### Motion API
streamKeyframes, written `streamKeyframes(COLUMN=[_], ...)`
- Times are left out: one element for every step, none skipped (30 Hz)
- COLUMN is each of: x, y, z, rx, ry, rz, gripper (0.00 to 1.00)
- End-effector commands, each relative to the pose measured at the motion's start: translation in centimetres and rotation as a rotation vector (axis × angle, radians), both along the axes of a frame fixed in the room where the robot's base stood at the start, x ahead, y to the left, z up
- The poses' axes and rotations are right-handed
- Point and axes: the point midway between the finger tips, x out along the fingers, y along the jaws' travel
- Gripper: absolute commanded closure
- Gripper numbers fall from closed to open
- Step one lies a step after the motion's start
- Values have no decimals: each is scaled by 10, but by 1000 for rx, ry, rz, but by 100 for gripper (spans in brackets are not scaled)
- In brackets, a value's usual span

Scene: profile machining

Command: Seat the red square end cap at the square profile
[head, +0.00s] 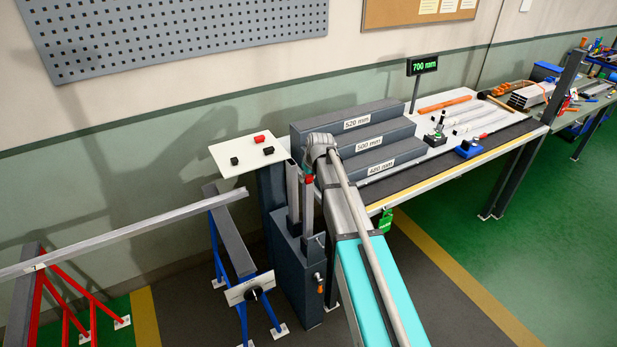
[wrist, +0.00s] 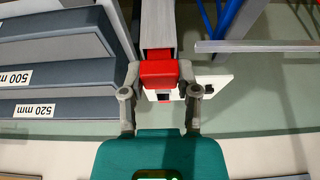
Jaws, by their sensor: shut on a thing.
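My gripper (wrist: 160,79) is shut on the red square end cap (wrist: 158,72), with one finger on each side of it. In the wrist view the cap lies in line with the end of the grey square profile (wrist: 158,24), right against it or very close. I cannot tell how far it is in. In the head view the red cap (head: 309,179) shows at the top of the right one of two upright profiles (head: 307,208), beside my arm. My fingers are mostly hidden there.
A white plate (head: 226,150) behind carries another red cap (head: 260,139) and black caps (head: 234,161). Grey stepped blocks (head: 352,112) with length labels stand close on the right. A long profile (head: 130,232) lies on stands at the left.

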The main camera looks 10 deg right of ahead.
Motion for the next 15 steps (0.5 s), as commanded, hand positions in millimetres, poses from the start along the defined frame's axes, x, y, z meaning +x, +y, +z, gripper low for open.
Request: streamKeyframes(x=[0,0,0,0,0,0,0,0,0,0,0,0,0,0,0], y=[0,0,0,0,0,0,0,0,0,0,0,0,0,0,0], z=[-2,-2,-3,-4,-3,-2,-2,-2,-2,-2,-2,-2,-2,-2,-2], rx=[0,0,0,0,0,0,0,0,0,0,0,0,0,0,0], ry=[0,0,0,0,0,0,0,0,0,0,0,0,0,0,0], rz=[0,0,0,0,0,0,0,0,0,0,0,0,0,0,0], gripper=[78,78,78,78,78,78,78,78,55,50,44,37,31,25,19])
